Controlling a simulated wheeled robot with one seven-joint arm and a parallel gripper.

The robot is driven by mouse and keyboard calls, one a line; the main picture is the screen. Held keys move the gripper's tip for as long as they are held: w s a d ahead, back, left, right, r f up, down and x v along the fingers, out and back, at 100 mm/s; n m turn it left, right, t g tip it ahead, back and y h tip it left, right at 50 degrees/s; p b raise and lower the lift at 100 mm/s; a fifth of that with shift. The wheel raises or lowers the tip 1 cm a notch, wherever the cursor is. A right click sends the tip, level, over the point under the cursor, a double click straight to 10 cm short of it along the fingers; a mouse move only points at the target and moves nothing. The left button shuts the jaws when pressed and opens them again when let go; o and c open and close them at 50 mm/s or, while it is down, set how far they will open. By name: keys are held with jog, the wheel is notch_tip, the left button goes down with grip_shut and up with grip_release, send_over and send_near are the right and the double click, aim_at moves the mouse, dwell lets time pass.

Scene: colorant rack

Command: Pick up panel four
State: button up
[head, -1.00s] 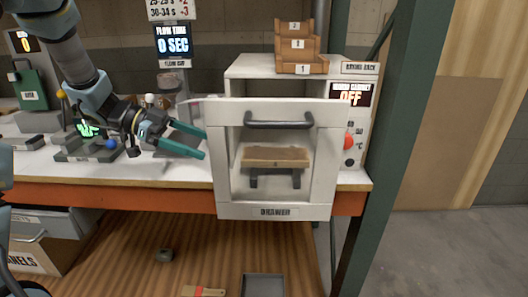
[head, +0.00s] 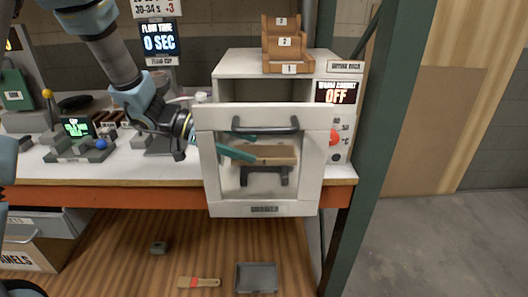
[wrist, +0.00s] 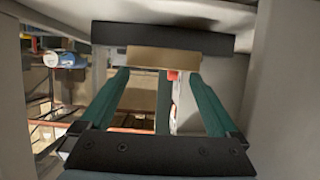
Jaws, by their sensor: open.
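A tan wooden panel (head: 277,154) lies flat on a dark stand (head: 265,178) inside the white drying cabinet, seen through the opening of its front. I cannot read a number on it. My gripper (head: 252,147) reaches in from the left, its teal fingers open at the panel's left end. In the wrist view a tan block (wrist: 165,58), likely the panel's end, shows just beyond and between the fingertips, below a dark bar (wrist: 163,38). The fingers do not look closed on it. Contact cannot be told.
The white front (head: 206,165) with its dark handle (head: 265,127) stands close around the gripper. A stepped wooden rack (head: 284,45) sits on top of the cabinet. A green post (head: 385,140) rises at the right. A grey tray (head: 240,277) and a brush (head: 199,282) lie on the lower shelf.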

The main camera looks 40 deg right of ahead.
jog(key=shift+x, duration=1.65)
jog(key=c, duration=1.2)
